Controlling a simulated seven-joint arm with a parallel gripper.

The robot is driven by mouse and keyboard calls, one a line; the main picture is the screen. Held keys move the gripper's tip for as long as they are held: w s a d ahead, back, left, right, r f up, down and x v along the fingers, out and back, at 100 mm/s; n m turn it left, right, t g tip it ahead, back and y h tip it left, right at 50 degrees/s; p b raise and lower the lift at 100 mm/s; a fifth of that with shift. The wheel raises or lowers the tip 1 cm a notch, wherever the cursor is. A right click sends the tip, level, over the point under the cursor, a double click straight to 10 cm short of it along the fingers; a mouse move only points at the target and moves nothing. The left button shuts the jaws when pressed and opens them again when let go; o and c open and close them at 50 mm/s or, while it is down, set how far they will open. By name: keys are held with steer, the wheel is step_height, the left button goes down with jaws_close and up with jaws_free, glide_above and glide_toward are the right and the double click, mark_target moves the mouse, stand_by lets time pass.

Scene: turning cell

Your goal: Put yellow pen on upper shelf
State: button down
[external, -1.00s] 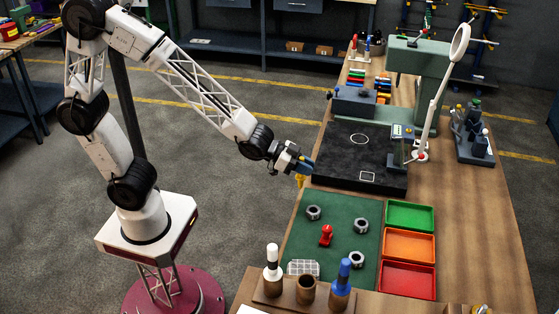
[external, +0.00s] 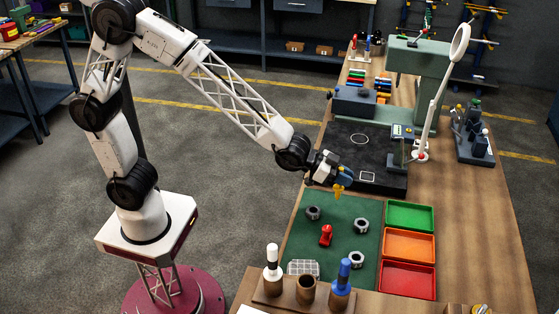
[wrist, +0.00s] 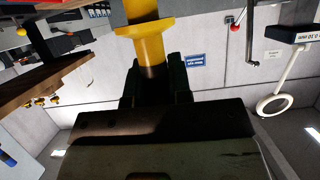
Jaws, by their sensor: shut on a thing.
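The yellow pen (external: 338,191) is in my gripper (external: 343,178), hanging below the fingers over the far edge of the green mat. In the wrist view the pen (wrist: 150,45) shows large and close, with a wide yellow collar and a dark part between the fingers. My gripper is shut on it and clear of the table. Shelving (external: 245,45) stands against the back wall in the external view; which shelf is the upper one of the task I cannot tell.
The green mat (external: 290,240) holds several grey nuts and a red piece. Green, orange and red trays lie to its right. A black plate (external: 330,150), a green press (external: 433,75) and a white lamp (external: 437,105) stand beyond. A front block holds white and blue tools.

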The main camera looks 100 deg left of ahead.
steer(key=w+d, duration=0.5)
steer(key=w, duration=0.4)
steer(key=shift+w, duration=0.4)
steer(key=shift+s, duration=0.15)
steer(key=s+d+f+n+y, duration=0.1)
steer(key=s, duration=2.9)
steer(key=shift+d+n+y, duration=0.15)
steer(key=shift+n+y, duration=0.25)
steer(key=w+f, duration=0.1)
steer(key=w, duration=1.5)
steer(key=shift+d+f, duration=0.15)
steer(key=shift+f, duration=0.15)
steer(key=shift+f, duration=1.75)
